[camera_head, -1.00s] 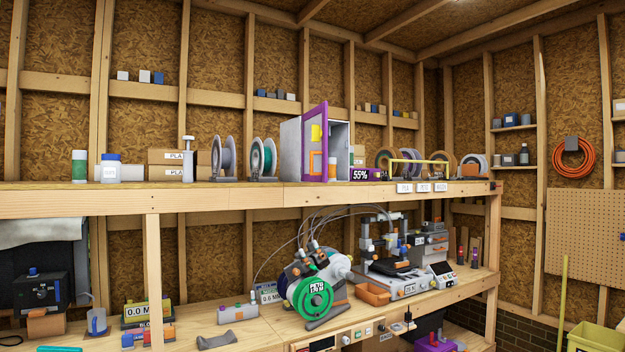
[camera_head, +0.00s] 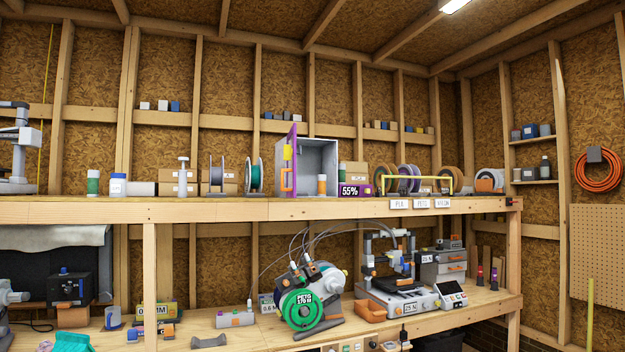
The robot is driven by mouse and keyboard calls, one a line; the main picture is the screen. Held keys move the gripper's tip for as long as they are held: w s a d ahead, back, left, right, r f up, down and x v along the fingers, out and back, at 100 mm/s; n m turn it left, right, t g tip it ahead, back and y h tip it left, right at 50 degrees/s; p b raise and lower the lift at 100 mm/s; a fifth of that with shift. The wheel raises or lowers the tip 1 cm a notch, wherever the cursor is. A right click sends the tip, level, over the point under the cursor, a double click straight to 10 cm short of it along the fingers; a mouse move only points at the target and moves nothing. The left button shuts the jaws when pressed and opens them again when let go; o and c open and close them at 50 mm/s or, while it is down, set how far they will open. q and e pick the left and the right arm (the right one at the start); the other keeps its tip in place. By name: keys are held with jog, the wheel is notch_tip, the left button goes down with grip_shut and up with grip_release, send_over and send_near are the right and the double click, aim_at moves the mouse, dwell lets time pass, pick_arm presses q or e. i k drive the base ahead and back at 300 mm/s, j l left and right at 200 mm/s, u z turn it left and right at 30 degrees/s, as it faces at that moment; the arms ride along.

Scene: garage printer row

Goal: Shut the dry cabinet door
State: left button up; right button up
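The dry cabinet (camera_head: 333,153) is a pale grey box standing on the upper shelf, near the middle of the view. Its purple-framed door (camera_head: 291,158) stands open at the cabinet's left side and sticks out toward me, seen almost edge-on. An orange handle (camera_head: 287,180) shows on the door. The grey inside of the cabinet is exposed, with an orange canister (camera_head: 322,184) in front of its lower part or inside it; I cannot tell which. Neither of my grippers is in view, and nothing touches the door.
A purple 55% display (camera_head: 354,190) stands just right of the cabinet. Spools (camera_head: 254,176) stand close to its left. The upper shelf's front edge (camera_head: 250,209) runs below. A green-reel machine (camera_head: 308,305) and a printer (camera_head: 398,283) stand on the lower bench.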

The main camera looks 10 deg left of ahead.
aim_at(318, 156)
jog(key=i+l, duration=0.25)
jog(key=l, duration=0.2)
jog(key=i+l, duration=0.55)
jog(key=l, duration=0.3)
